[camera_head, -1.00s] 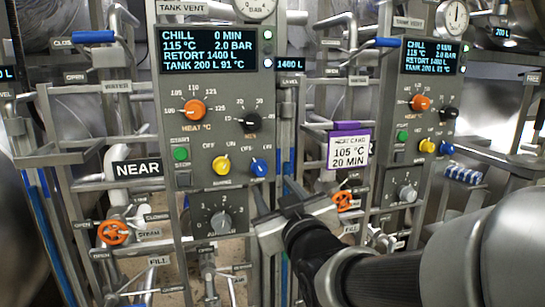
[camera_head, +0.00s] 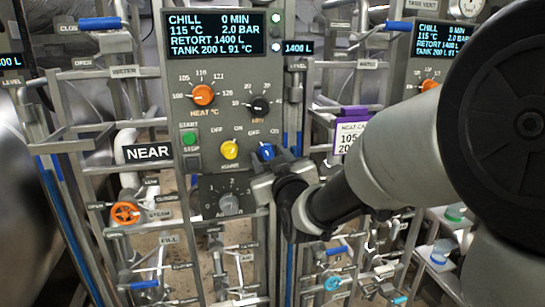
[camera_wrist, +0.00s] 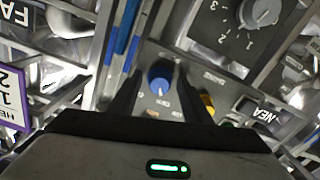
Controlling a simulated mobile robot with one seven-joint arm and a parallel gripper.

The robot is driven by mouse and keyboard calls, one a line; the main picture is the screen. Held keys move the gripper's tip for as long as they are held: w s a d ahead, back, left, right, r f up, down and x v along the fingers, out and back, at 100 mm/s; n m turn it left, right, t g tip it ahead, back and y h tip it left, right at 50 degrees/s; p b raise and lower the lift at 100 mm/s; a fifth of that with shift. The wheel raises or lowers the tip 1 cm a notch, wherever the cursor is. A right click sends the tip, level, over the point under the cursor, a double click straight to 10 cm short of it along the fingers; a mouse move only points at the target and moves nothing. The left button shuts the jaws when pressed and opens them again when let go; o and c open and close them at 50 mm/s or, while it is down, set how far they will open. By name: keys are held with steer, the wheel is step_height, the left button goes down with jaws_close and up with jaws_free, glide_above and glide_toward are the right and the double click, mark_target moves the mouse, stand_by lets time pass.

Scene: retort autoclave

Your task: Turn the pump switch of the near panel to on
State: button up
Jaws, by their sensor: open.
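The near panel (camera_head: 210,80), beside a NEAR sign, carries a yellow knob (camera_head: 229,149) and a blue knob (camera_head: 266,152), each with OFF and ON marks above. The label under the blue knob is hidden, so I cannot read which one is named pump. My gripper (camera_head: 270,171) is at the blue knob's lower right in the head view. In the wrist view my open gripper (camera_wrist: 160,80) has one finger on each side of the blue knob (camera_wrist: 160,76), with gaps showing. The knob's white mark faces the OFF/ON labels, but its exact setting is unclear.
A grey numbered dial (camera_head: 229,203) sits below the knobs. Green start button (camera_head: 190,138), orange heat knob (camera_head: 202,94) and black minutes knob (camera_head: 258,105) are on the same panel. Pipes and an orange valve wheel (camera_head: 126,213) stand around it. My arm hides much of the far panel.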

steer(key=c, duration=1)
steer(key=shift+c, duration=0.2)
steer(key=shift+b, duration=0.45)
steer(key=shift+f+m+b, duration=0.2)
steer(key=shift+m+b, duration=1)
steer(key=m+b, duration=0.2)
steer(key=b, duration=0.1)
steer(key=shift+m, duration=0.3)
steer(key=m+b, duration=0.3)
steer(key=shift+a, duration=0.1)
steer(key=shift+r+m+b, duration=0.15)
steer(key=shift+m+b, duration=0.45)
steer(key=shift+m, duration=0.4)
steer(key=shift+r+m+b, duration=0.1)
steer(key=shift+m+b, duration=0.5)
steer(key=shift+m, duration=0.4)
